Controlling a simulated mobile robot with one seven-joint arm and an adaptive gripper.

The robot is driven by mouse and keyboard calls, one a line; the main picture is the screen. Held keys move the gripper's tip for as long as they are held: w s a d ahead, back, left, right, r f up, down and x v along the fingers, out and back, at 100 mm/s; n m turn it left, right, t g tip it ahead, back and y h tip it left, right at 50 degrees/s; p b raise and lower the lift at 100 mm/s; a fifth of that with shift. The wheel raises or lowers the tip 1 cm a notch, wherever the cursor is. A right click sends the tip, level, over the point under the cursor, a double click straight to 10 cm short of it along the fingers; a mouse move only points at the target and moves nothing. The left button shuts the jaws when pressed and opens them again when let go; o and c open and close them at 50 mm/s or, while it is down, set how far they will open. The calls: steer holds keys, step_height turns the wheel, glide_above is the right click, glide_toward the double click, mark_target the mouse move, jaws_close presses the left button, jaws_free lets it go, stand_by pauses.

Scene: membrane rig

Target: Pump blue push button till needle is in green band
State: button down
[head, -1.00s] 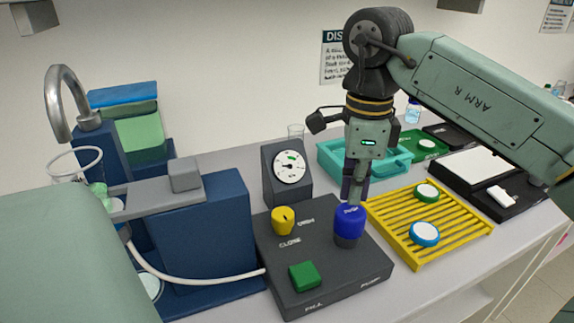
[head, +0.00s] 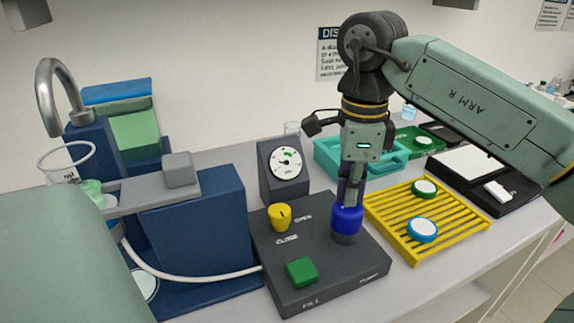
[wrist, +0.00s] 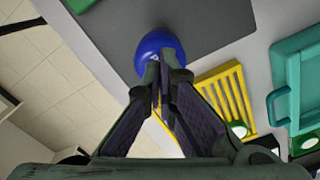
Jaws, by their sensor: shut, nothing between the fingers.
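The blue push button (head: 347,219) stands on the dark control box, on a dark collar. My gripper (head: 350,203) is shut and points down, its fingertips at the top of the button and seemingly touching it. In the wrist view the closed fingertips (wrist: 163,78) overlap the near edge of the blue button (wrist: 158,50). The gauge (head: 286,163) stands behind the box, with a white dial, a dark needle and a green band near the top. The needle is too small to read surely, but it does not clearly lie on the green.
The box (head: 325,262) also carries a yellow knob (head: 279,217) and a green button (head: 301,272). A yellow rack (head: 400,239) with two round discs lies to the right, and a teal tray (head: 328,154) behind. A blue rig with a white tube stands left.

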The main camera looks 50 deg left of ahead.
steer(key=shift+f+b, duration=1)
steer(key=shift+f, duration=0.7)
steer(key=shift+r+p, duration=1.95)
steer(key=shift+r, duration=0.45)
steer(key=shift+f, duration=0.15)
steer(key=shift+r+p, duration=0.25)
steer(key=shift+p, duration=0.15)
steer(key=shift+f, duration=0.1)
steer(key=shift+f+b, duration=1.85)
steer(key=shift+f, duration=0.6)
step_height(320, 180, up, 5)
steer(key=p, duration=0.4)
